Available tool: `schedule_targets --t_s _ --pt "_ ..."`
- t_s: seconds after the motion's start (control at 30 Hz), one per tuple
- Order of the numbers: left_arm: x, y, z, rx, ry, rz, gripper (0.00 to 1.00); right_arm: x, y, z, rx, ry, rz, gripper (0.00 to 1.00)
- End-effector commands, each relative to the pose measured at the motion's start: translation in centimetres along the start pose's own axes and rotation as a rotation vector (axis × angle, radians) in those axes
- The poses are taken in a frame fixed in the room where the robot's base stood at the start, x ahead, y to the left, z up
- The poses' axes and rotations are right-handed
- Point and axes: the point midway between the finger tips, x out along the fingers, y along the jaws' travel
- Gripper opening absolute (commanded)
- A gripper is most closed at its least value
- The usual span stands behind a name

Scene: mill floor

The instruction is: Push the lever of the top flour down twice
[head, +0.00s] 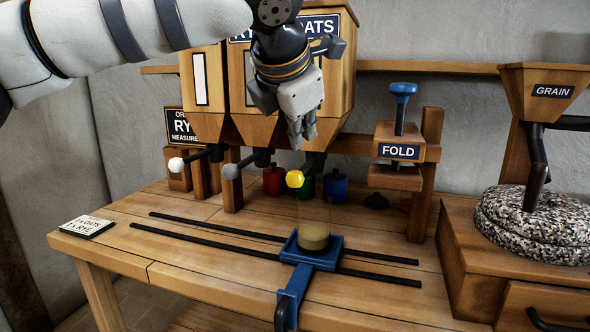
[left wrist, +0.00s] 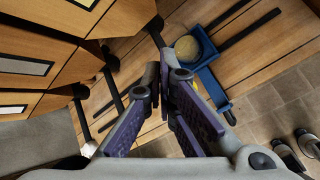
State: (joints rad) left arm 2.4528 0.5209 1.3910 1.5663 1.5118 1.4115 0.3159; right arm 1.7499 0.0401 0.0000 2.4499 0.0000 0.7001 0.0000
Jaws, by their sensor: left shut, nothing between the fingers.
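A card (head: 86,226) on the table's left lists OATS on its upper line and RYE below. The wooden OATS hopper (head: 338,80) is partly hidden by my left gripper (head: 301,138). The lever with the yellow knob (head: 295,179) sticks out below it. My left gripper is shut and empty, pointing down just above the yellow knob, apparently apart from it. A clear cup (head: 313,237) with pale contents stands on the blue carriage (head: 331,258). My right gripper is not in view.
Two more levers, with a white knob (head: 176,164) and a grey knob (head: 230,171), stand to the left. Red, green and blue canisters (head: 335,187) stand behind. A FOLD press (head: 399,150) and a GRAIN mill (head: 552,90) are at right. Black rails (head: 205,241) cross the table.

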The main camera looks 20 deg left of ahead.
Motion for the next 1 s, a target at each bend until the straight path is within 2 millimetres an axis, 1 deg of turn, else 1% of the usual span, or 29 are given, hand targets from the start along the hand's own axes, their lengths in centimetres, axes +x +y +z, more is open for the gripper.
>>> schedule_targets --t_s 0.1,0.27,1.0 --pt "0.8 -0.6 -0.6 0.001 0.001 -0.001 0.00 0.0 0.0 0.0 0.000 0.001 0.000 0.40" --pt "1.3 -1.0 -1.0 0.000 0.000 0.000 0.00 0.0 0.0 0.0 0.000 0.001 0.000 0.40" --pt "1.3 -1.0 -1.0 0.000 0.000 0.000 0.00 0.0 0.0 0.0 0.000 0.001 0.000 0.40"
